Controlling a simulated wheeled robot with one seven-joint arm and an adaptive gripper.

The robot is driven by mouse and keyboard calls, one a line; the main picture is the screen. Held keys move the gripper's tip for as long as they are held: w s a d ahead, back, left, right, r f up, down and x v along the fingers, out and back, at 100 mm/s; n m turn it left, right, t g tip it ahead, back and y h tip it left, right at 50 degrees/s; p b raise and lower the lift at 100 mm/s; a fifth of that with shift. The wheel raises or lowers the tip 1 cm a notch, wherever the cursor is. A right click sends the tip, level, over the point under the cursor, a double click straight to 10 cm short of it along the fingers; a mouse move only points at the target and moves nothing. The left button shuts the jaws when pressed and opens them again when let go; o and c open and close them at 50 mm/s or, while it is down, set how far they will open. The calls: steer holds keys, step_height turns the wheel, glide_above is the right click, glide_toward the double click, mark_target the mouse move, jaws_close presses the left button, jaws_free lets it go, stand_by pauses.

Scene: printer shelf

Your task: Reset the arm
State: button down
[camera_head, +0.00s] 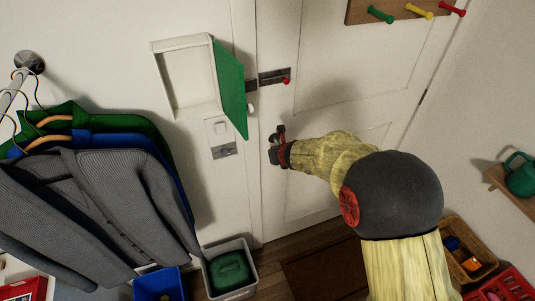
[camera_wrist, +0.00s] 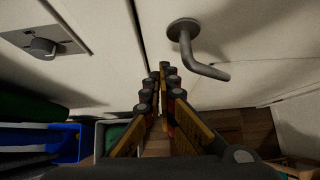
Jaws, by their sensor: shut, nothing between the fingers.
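My arm reaches from the lower right in the head view toward the white door (camera_head: 340,85). My gripper (camera_head: 275,146) is near the door's left edge, below the latch with the red knob (camera_head: 286,81). In the wrist view my gripper (camera_wrist: 165,72) has its fingers together with nothing between them. A grey door handle (camera_wrist: 196,48) is just right of the fingertips in that view, apart from them. In the head view my gripper hides most of the handle.
A wall box (camera_head: 183,80) has its green door (camera_head: 229,88) swung out. Jackets (camera_head: 90,200) hang from a rail at left. A grey bin (camera_head: 230,268) and a blue bin (camera_head: 160,284) stand below. A peg board (camera_head: 405,10) is on the door.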

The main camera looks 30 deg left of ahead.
steer(key=p+v, duration=0.1)
steer(key=v, duration=0.5)
steer(key=shift+d, duration=0.55)
